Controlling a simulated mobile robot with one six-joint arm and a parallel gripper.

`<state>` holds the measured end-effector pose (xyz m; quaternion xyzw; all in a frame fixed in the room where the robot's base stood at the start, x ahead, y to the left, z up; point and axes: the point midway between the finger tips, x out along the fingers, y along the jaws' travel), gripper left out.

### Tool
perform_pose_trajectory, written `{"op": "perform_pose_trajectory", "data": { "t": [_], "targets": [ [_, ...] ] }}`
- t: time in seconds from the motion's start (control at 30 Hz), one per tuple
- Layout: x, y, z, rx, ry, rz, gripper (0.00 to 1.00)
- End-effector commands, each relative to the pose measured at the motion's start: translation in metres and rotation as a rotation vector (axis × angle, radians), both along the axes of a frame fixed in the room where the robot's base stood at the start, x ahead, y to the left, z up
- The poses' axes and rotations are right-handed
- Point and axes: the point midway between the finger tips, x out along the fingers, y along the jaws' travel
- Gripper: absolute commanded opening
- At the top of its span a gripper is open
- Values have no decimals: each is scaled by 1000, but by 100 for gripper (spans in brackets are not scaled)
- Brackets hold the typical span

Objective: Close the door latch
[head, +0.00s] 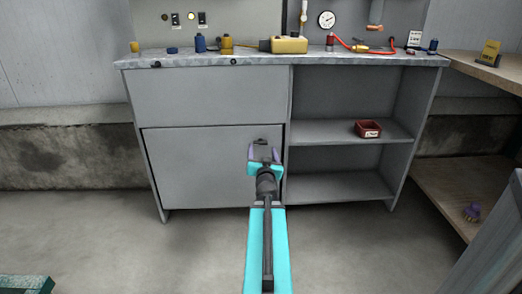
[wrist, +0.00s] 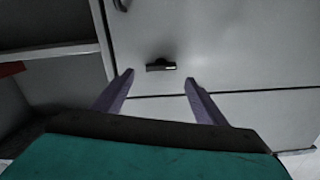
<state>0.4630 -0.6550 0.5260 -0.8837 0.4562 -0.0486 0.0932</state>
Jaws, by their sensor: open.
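The lower cabinet door (head: 195,170) is a flat grey panel that sits in the cabinet's left half, with a dark seam along its top. A small black latch (wrist: 160,66) lies on the door, roughly parallel to the seam in the wrist view. In the head view the latch (head: 262,141) shows just above my gripper (head: 264,155), near the door's upper right corner. My gripper also shows in the wrist view (wrist: 160,78), its two purple fingers spread and empty. The latch appears between the fingertips and slightly beyond them. I cannot tell how far off it is.
Open shelves (head: 340,132) with a red bin (head: 368,129) are right of the door. Bottles, a yellow case (head: 289,45) and a red hose stand on the worktop. A wooden bench (head: 460,170) is at the far right.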

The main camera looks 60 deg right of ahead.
Motion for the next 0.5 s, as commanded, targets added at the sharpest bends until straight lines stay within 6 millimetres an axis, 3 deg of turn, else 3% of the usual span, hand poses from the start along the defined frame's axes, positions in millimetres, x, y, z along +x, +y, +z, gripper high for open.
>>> {"op": "perform_pose_trajectory", "data": {
  "t": [0.5],
  "targets": [
    [28,-38,-1,0,0,1,66]
  ]
}}
